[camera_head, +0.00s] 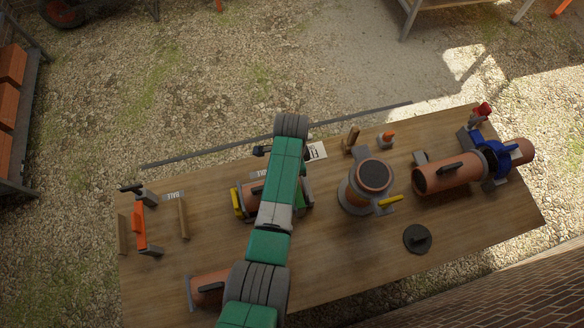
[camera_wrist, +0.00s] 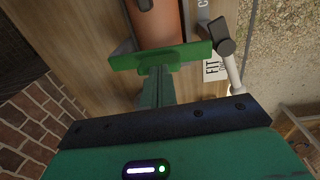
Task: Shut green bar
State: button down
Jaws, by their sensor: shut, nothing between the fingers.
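The green bar (camera_wrist: 190,53) lies across the end of a terracotta pipe (camera_wrist: 158,22) in the wrist view. In the head view a small part of the green bar (camera_head: 303,198) shows at the right of my arm, at the pipe's right end. My gripper (camera_wrist: 157,72) is shut and empty, its fingertips at or just before the middle of the bar. I cannot tell whether they touch it. In the head view my own arm hides the gripper and much of the pipe (camera_head: 251,190). A yellow bar (camera_head: 237,202) is at the pipe's left end.
On the wooden table (camera_head: 350,255) stand an upright terracotta pipe with a yellow handle (camera_head: 391,201), a long pipe with a blue clamp (camera_head: 498,158), a dark round lid (camera_head: 417,238) and an orange piece (camera_head: 139,228). Another pipe (camera_head: 208,290) lies at the front.

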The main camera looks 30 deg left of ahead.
jog(key=shift+w+a+f+b, duration=0.2)
jog(key=shift+w+f+b, duration=0.05)
jog(key=shift+f+b, duration=0.15)
dwell(0.4)
notch_tip(320, 180, up, 4)
jog(key=p, duration=0.4)
jog(key=shift+r, duration=0.15)
notch_tip(320, 180, up, 9)
jog(key=w+a, duration=0.2)
jog(key=shift+w+b, duration=0.15)
jog(key=shift+b, duration=0.25)
jog(key=shift+a+r, duration=0.1)
